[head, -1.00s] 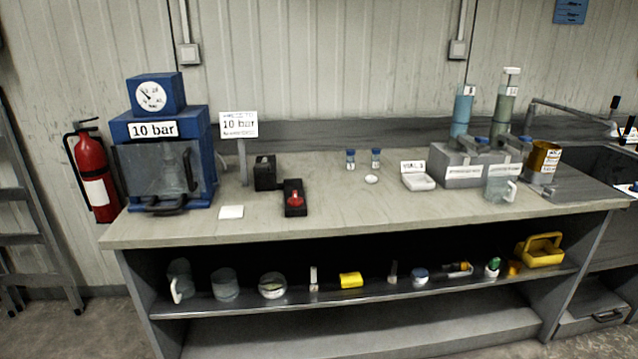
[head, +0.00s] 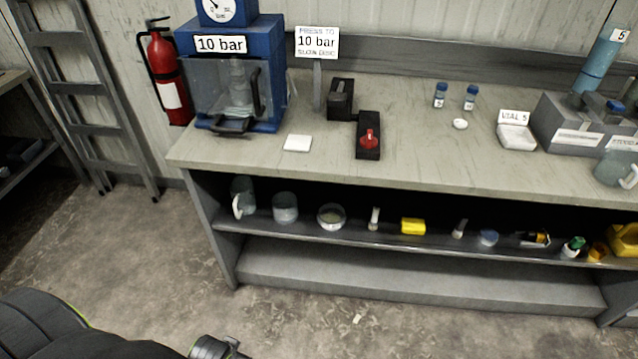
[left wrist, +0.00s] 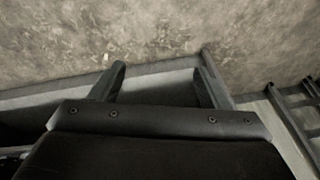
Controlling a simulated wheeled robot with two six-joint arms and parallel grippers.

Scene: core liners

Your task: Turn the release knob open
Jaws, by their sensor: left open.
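The release knob (head: 369,139) is red and sits on a black block (head: 368,152) at the front of the bench top. Its exact turn angle is too small to tell. Left of it stands the blue press (head: 270,75) with a clear front guard, a dark handle, a "10 bar" label and a dial gauge (head: 219,8) on top, cut by the picture edge. My left gripper (left wrist: 161,82) is open and empty in the left wrist view, with the floor and grey shelf edges beyond it. It is well away from the knob. My right gripper is not in view.
A black box (head: 340,98) stands behind the knob block and a white pad (head: 297,143) lies to its left. A sign (head: 317,42) stands behind. Vials (head: 440,95) and a white tray (head: 516,137) are to the right.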

